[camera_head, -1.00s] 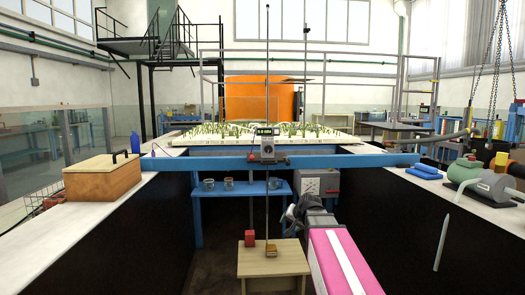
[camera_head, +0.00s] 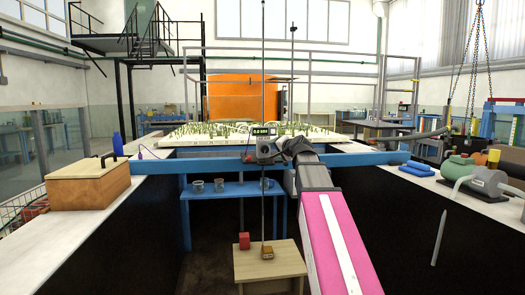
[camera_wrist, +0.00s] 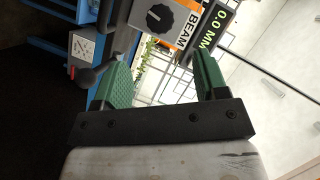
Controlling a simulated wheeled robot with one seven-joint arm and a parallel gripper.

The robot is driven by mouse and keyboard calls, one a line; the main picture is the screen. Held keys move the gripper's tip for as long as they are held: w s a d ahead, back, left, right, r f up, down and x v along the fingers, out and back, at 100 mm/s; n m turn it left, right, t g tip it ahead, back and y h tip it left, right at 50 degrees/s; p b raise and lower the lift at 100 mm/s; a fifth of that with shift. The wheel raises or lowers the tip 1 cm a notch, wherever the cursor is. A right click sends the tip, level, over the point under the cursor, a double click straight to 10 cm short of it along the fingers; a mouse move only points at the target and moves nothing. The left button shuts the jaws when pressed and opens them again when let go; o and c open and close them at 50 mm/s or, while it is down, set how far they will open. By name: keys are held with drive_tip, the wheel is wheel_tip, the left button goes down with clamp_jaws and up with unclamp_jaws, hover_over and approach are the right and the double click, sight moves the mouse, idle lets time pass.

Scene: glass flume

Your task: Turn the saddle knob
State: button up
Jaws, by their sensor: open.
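The grey saddle (camera_head: 266,151) sits on the blue beam, under a small display. The display (camera_wrist: 213,25) reads 0.0 MM. My gripper (camera_wrist: 162,62) has two green fingers spread apart with nothing between them. The knob lies beyond the fingertips, apart from them. In the head view, my gripper (camera_head: 290,148) is just right of the saddle; its fingers are hard to make out there.
The blue beam (camera_head: 350,159) spans the channel. A vertical rod (camera_head: 263,60) rises at the saddle. A dark ball-ended lever (camera_wrist: 86,77) is close to the left finger. A wooden stool (camera_head: 285,263) stands below; a wooden box (camera_head: 88,186) is on the left ledge.

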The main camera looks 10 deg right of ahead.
sight(266, 149)
drive_tip(key=x, duration=1)
drive_tip(key=shift+w+a, duration=0.15)
drive_tip(key=shift+w, duration=0.2)
drive_tip(key=c, duration=0.9)
